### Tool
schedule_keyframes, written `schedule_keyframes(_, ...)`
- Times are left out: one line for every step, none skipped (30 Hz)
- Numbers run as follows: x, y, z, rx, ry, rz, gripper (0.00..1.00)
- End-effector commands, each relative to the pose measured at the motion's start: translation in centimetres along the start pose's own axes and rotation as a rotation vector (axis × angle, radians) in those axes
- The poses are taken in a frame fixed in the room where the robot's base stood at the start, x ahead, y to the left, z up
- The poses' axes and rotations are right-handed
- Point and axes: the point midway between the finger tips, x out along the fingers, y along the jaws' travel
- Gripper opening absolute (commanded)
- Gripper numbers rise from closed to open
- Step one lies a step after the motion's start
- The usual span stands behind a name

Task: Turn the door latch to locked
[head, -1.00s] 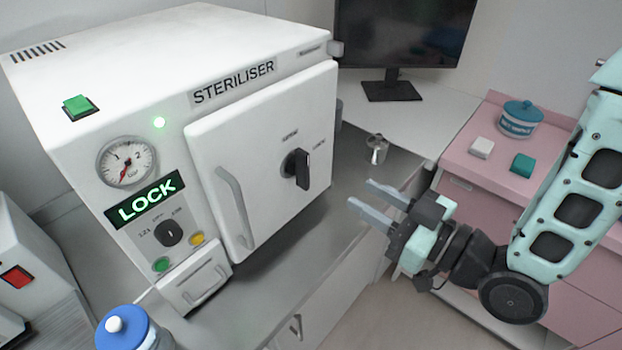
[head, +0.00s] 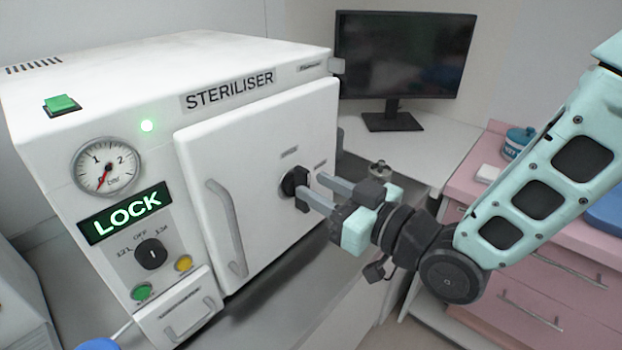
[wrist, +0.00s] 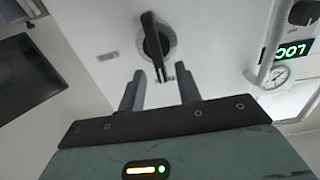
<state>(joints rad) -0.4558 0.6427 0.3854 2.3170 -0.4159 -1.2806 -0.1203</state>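The door latch (head: 290,180) is a black knob with a bar handle on the white steriliser door (head: 215,155). Two small labels sit above it and to its right, too small to read now. In the wrist view the latch (wrist: 152,40) has its bar running nearly up and down the picture. My gripper (head: 312,184) is open, with its two grey fingers pointing at the latch. In the wrist view the lower end of the bar lies between the spread fingertips (wrist: 160,78). I cannot tell whether either finger touches it.
A lit panel (head: 126,212) on the steriliser reads LOCK, beside a gauge (head: 105,166) and a dial (head: 151,254). The curved door handle (head: 228,228) stands out left of the latch. A small metal item (head: 380,168) and a monitor (head: 402,55) are behind my gripper.

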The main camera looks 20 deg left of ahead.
Motion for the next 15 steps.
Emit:
schedule_keyframes(0.7,0.0,-0.2,0.0,0.0,-0.001,0.34)
schedule_keyframes(1.0,0.0,-0.1,0.0,0.0,-0.001,0.34)
schedule_keyframes(1.4,0.0,-0.1,0.0,0.0,-0.001,0.34)
schedule_keyframes(1.7,0.0,-0.1,-0.001,0.001,-0.001,0.34)
schedule_keyframes(1.9,0.0,-0.1,-0.001,0.001,-0.001,0.34)
schedule_keyframes(2.1,0.0,-0.1,-0.001,0.0,-0.001,0.34)
schedule_keyframes(2.2,0.0,0.0,-0.001,0.0,0.0,0.34)
schedule_keyframes(2.3,0.0,0.0,0.0,-0.001,0.0,0.34)
schedule_keyframes(2.4,0.0,0.0,-0.001,-0.001,0.0,0.34)
schedule_keyframes(2.4,0.0,0.0,-0.001,-0.001,0.0,0.34)
schedule_keyframes(2.4,0.0,0.1,-0.001,-0.001,0.0,0.34)
schedule_keyframes(2.4,0.0,0.1,-0.001,0.0,0.001,0.34)
schedule_keyframes(2.4,0.0,0.1,-0.001,0.0,0.001,0.34)
schedule_keyframes(2.4,0.0,0.1,-0.001,0.0,0.001,0.34)
schedule_keyframes(2.4,0.0,0.1,-0.001,0.0,0.0,0.34)
